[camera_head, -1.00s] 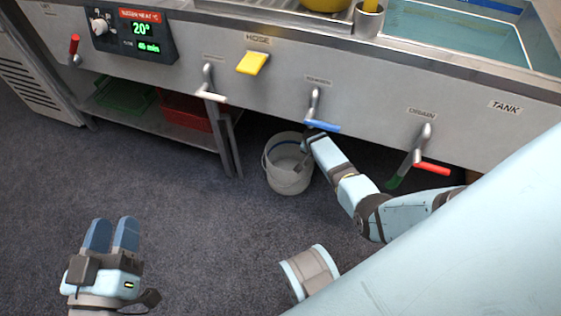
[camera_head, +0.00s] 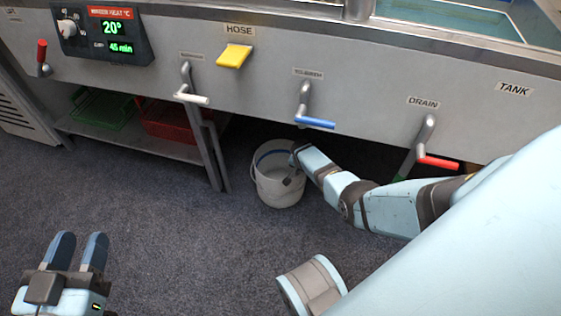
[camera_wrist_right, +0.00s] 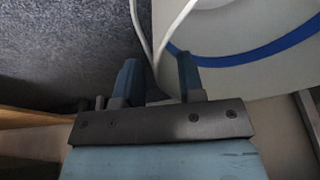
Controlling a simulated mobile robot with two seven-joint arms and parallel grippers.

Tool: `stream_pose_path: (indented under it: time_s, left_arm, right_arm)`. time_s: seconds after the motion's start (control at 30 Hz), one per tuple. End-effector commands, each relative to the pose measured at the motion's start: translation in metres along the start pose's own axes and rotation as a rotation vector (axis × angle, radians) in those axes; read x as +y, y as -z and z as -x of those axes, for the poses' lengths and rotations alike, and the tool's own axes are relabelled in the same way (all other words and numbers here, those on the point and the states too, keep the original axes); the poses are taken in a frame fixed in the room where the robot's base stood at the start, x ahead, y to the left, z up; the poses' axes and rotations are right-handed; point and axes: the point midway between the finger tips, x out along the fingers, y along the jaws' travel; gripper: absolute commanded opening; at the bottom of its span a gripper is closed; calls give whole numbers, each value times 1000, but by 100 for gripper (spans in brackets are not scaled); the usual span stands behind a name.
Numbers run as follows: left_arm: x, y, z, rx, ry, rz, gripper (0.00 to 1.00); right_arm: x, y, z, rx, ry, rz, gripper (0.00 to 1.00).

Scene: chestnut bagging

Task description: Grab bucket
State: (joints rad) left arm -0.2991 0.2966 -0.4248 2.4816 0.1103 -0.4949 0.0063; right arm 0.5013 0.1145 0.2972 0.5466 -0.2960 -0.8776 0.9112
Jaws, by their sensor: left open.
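A white bucket (camera_head: 279,192) with a blue band stands on the floor below the front edge of the grey machine. My right arm reaches down to its right side, where its gripper shows only in part. In the right wrist view, my right gripper (camera_wrist_right: 158,75) has its blue fingers apart. The bucket's thin white handle (camera_wrist_right: 143,38) passes between them. The bucket's rim with its blue band (camera_wrist_right: 235,60) lies beyond the right finger. My left gripper (camera_head: 81,248) is open and empty above the floor at the lower left.
The machine front carries a white lever (camera_head: 192,98), a blue lever (camera_head: 316,122), a red drain lever (camera_head: 438,162) and a yellow hose handle (camera_head: 234,56). A low shelf (camera_head: 140,140) with green and red trays stands left of the bucket. The floor between is clear.

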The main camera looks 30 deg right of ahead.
Motion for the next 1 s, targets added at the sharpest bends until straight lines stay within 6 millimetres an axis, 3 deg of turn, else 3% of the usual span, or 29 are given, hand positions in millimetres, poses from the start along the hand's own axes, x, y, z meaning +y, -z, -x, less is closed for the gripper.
stream_pose_path:
  time_s: [0.03,0.17,0.5,0.67,1.0]
  left_arm:
    - [-3,-6,-2,23,1,-41,43]
    - [-8,-3,-4,64,7,-115,43]
    - [-10,3,-4,83,9,-147,43]
    - [-10,2,-4,82,9,-146,43]
    - [-10,2,-4,82,8,-146,43]
  right_arm:
    - [-2,0,-13,1,1,0,36]
    - [-1,0,-25,0,0,0,36]
    - [-1,1,-26,1,0,0,36]
    - [-1,1,-26,1,0,0,0]
    - [-1,1,-27,1,0,1,0]
